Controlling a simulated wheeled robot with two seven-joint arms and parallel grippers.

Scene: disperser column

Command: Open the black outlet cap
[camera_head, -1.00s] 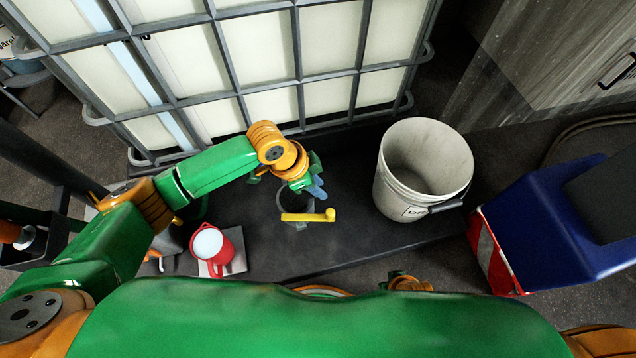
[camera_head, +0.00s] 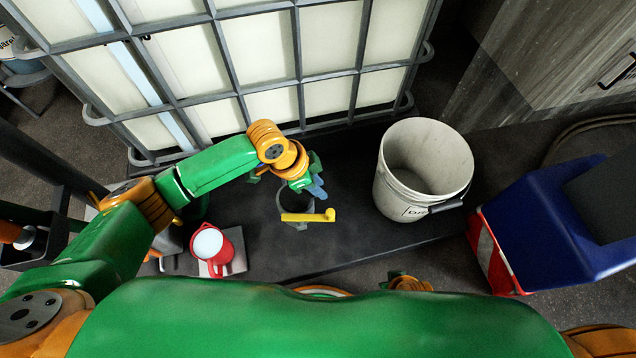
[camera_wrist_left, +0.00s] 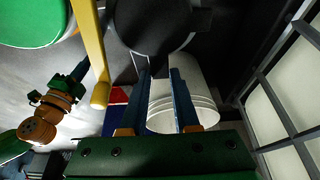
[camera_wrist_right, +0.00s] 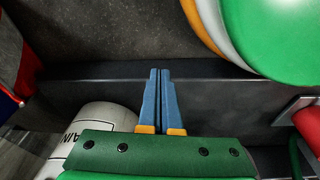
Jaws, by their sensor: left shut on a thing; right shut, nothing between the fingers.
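The black outlet cap (camera_head: 291,199) is round and sits at the valve outlet in front of the caged tank; it also shows at the top of the left wrist view (camera_wrist_left: 154,28). A yellow valve handle (camera_head: 308,217) lies beside it. My left gripper (camera_head: 317,188) is at the cap's edge, its blue fingers shut on the cap, apart by a small gap (camera_wrist_left: 160,72). The exact contact at the fingertips is dark and hard to see. My right gripper (camera_wrist_right: 160,74) is shut and empty, above the dark platform, away from the cap.
A white bucket (camera_head: 391,185) stands right of the outlet. A red jug (camera_head: 224,255) with a white top is at the left. The caged tank (camera_head: 270,106) rises behind. A blue and red object (camera_head: 540,230) is at the right. The dark platform (camera_head: 290,258) is clear in front.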

